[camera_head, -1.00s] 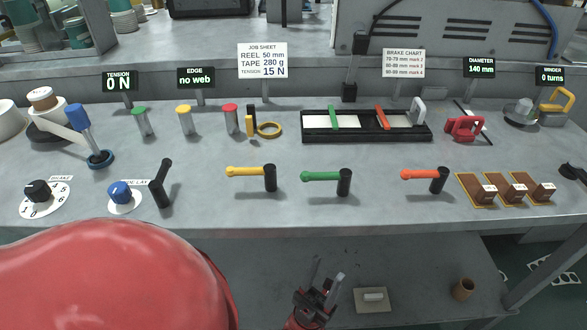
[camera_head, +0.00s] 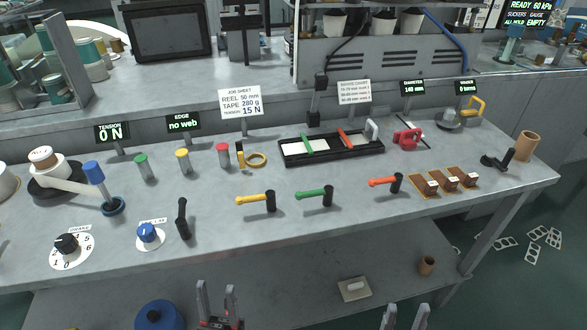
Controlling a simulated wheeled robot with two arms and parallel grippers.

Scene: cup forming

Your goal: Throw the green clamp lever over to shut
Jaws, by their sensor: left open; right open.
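The green clamp lever (camera_head: 312,192) is on the grey bench, its handle pointing left from a black upright post (camera_head: 328,196). A yellow lever (camera_head: 254,199) stands to its left and an orange lever (camera_head: 385,182) to its right, with their handles also pointing left. My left gripper (camera_head: 220,298) is at the bottom of the head view, open and empty, its fingers pointing up. My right gripper (camera_head: 405,316) is at the bottom edge to the right, open, with only its fingertips showing. Both are in front of the bench and well short of the levers.
A black lever (camera_head: 182,218) and blue dial (camera_head: 147,232) stand left of the coloured levers. Brown blocks (camera_head: 447,182) lie right. A long black tray (camera_head: 332,147) is behind. Under the bench top, a lower shelf (camera_head: 300,278) holds a small plate (camera_head: 354,288) and a cup (camera_head: 426,265).

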